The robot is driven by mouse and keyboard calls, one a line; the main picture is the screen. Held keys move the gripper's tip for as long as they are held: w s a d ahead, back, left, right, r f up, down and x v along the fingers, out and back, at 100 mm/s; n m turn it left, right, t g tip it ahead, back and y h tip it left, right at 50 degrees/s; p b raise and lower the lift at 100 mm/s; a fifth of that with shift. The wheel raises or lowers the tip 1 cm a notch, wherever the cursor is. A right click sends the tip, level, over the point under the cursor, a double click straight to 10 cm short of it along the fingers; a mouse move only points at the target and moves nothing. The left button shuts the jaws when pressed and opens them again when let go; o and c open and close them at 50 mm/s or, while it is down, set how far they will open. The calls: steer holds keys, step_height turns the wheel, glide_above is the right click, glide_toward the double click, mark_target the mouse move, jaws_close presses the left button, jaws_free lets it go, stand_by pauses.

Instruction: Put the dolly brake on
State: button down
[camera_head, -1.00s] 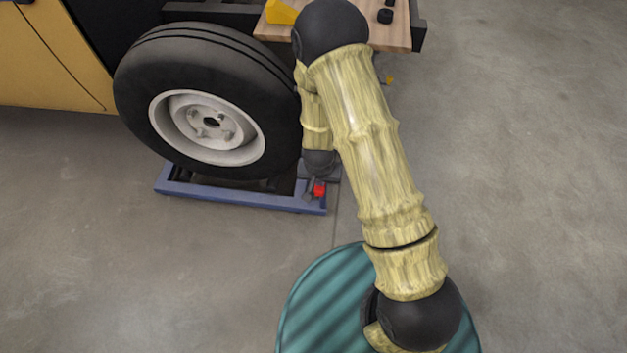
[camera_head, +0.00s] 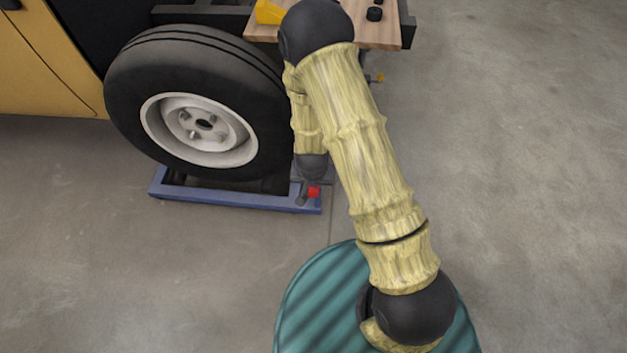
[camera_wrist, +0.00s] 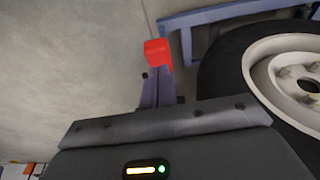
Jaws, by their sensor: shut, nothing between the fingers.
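The blue wheel dolly (camera_head: 235,201) lies on the floor under the large black tyre (camera_head: 130,105) with its pale rim. A small red pad (camera_head: 314,192), seemingly the brake pedal, sits at the dolly's right front corner. In the wrist view the red pad (camera_wrist: 157,52) stands just beyond my fingertips, and part of the dolly's blue frame (camera_wrist: 205,17) shows behind. My gripper (camera_wrist: 158,72) is shut and empty, its fingers pointing at the pad. In the head view my gripper (camera_head: 302,198) is beside the pad's left. I cannot tell whether they touch.
A yellow vehicle body (camera_head: 45,65) is at the left. A wooden board (camera_head: 385,32) with a yellow block (camera_head: 269,11) and small black parts juts out above and behind my arm. Concrete floor is open at right and front left.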

steer(key=shift+r, duration=0.25)
steer(key=shift+w+r+p, duration=0.1)
steer(key=shift+r+p, duration=0.4)
steer(key=shift+p, duration=0.05)
steer(key=r+p, duration=0.1)
steer(key=r, duration=0.1)
steer(key=r+p, duration=0.1)
steer(key=p, duration=0.1)
steer(key=shift+w+d+r, duration=0.1)
steer(key=shift+w+r, duration=0.1)
steer(key=shift+r, duration=0.2)
steer(key=s+p+v, duration=0.1)
steer(key=v, duration=0.8)
steer(key=shift+f+p, duration=0.15)
steer(key=shift+p, duration=0.15)
